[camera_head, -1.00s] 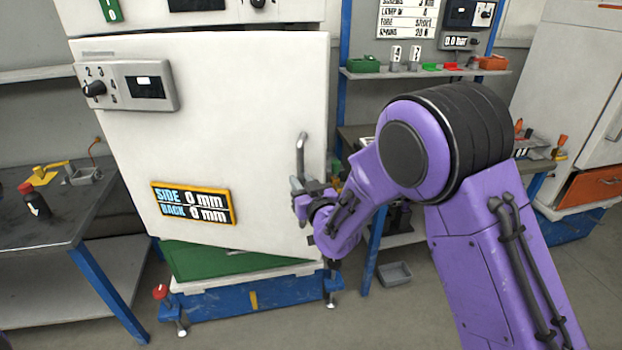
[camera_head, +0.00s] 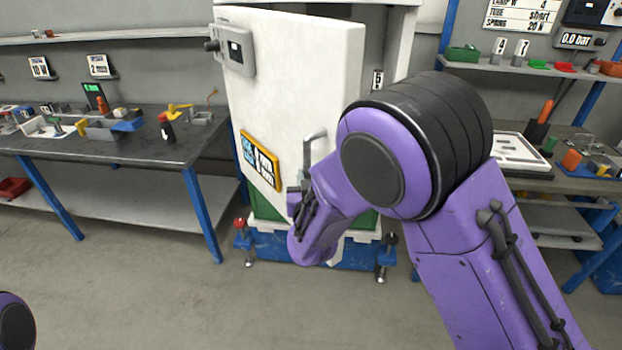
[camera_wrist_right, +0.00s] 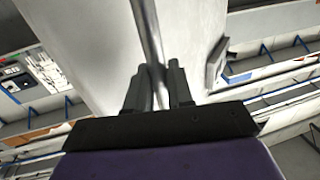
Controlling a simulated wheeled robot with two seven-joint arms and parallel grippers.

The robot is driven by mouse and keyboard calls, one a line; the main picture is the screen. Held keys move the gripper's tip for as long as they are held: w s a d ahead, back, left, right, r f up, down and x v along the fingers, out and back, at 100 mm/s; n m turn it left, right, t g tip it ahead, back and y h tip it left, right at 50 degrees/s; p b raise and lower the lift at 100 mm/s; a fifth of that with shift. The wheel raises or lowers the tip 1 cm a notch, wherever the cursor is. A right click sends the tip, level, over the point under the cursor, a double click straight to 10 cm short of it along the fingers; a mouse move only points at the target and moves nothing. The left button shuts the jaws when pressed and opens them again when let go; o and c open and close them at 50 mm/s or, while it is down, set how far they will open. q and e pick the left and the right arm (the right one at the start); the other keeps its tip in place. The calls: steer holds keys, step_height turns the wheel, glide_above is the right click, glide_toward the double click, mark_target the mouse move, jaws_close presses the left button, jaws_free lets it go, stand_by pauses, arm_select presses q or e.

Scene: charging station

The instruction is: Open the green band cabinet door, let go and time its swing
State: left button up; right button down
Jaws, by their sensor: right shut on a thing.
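The white cabinet door (camera_head: 290,100) stands part open, swung out toward me from the cabinet with the green band (camera_head: 362,219) low on its body. The door carries a dial panel (camera_head: 232,48) and a small display sign (camera_head: 260,160). My right gripper (camera_head: 300,188) is at the door's grey bar handle (camera_head: 313,145). In the right wrist view the handle (camera_wrist_right: 149,45) runs down between the two fingers of my right gripper (camera_wrist_right: 158,85), which are shut on it. My left gripper is not in view; only a bit of purple shows at the lower left.
A workbench (camera_head: 180,150) with several small parts stands to the left. A second bench (camera_head: 585,183) with a white tray (camera_head: 515,150) is at the right. The cabinet stands on a blue base (camera_head: 285,248). The floor in front is clear.

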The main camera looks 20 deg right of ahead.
steer(key=shift+w+r, duration=0.2)
steer(key=shift+r, duration=0.2)
steer(key=c, duration=1.2)
jaws_free()
steer(key=shift+o, duration=0.5)
steer(key=shift+w+a+f, duration=0.2)
steer(key=shift+w+f, duration=0.05)
steer(key=shift+f, duration=0.05)
steer(key=shift+d, duration=0.1)
steer(key=shift+s, duration=0.15)
steer(key=b+v, duration=0.2)
steer(key=v, duration=0.8)
steer(key=shift+s+b, duration=0.2)
steer(key=shift+b, duration=0.1)
